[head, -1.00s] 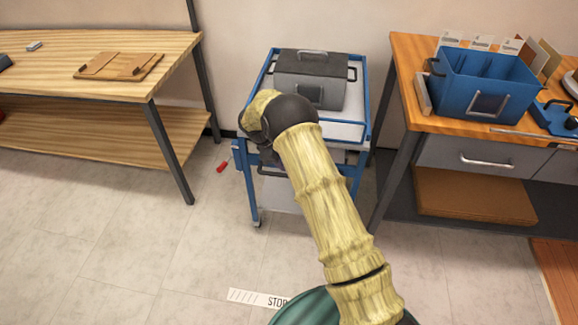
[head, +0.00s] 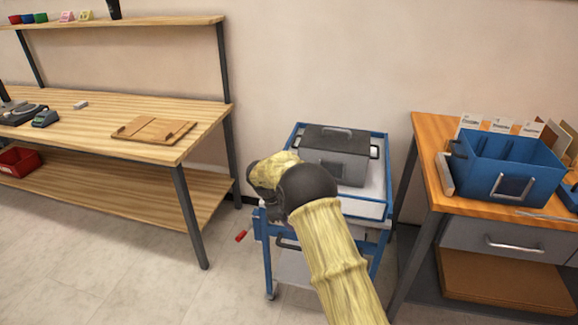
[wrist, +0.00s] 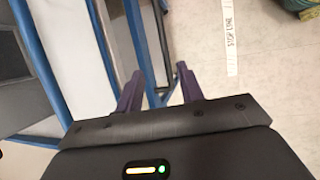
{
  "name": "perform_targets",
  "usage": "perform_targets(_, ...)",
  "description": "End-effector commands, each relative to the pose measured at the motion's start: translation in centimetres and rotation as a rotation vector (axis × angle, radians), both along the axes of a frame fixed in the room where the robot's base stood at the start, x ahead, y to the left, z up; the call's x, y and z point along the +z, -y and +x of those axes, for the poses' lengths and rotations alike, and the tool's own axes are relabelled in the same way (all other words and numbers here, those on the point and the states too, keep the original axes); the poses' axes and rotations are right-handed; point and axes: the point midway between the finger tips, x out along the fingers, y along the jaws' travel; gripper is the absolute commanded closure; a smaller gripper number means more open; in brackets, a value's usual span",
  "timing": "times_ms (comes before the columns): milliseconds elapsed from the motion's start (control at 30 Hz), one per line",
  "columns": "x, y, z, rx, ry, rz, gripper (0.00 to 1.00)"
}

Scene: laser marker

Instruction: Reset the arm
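My arm (head: 335,255) reaches from the bottom of the head view up to the front left of a blue-framed cart (head: 376,208). Its bent end covers part of the cart's front edge. My gripper (wrist: 158,85) shows in the wrist view with its two purple fingers apart and nothing between them. Blue frame bars of the cart (wrist: 103,40) lie close beyond the fingers. I cannot tell whether they touch. In the head view the fingers are hidden behind the arm.
A grey lidded box (head: 337,150) sits on the cart. A wooden bench (head: 150,105) with a wooden board (head: 154,130) stands left. A workbench (head: 432,130) with a blue bin (head: 510,165) stands right. A stop-line strip (wrist: 231,38) marks the floor, which is open at the front left.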

Motion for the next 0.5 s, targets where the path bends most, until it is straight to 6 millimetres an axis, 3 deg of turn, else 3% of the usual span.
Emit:
perform_targets(267, 2.1, 1.9, -1.7, -0.091, 0.031, 0.063, 0.62)
perform_targets(500, 6.1, 5.4, -7.2, -0.32, 0.105, 0.208, 0.62)
